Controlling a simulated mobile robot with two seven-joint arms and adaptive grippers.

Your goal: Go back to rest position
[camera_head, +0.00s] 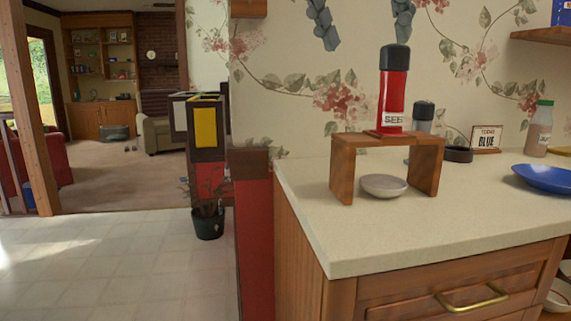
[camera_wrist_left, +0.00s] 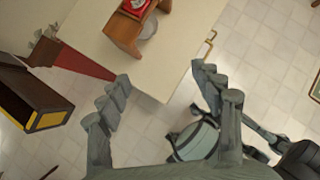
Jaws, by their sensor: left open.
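My left gripper (camera_head: 366,42) hangs in from the top edge of the head view, with only its two grey fingers showing against the wallpaper. The fingers are spread apart with nothing between them. In the left wrist view the same open, empty gripper (camera_wrist_left: 160,78) is above the counter's edge and the tiled floor, apart from both. My right gripper is not in view in either picture.
A counter (camera_head: 440,225) holds a wooden stand (camera_head: 343,170) with a red bottle (camera_head: 394,95) on top and a grey bowl (camera_head: 384,186) beneath. A blue plate (camera_head: 545,178) lies at the right. Tiled floor (camera_head: 110,260) is open at the left.

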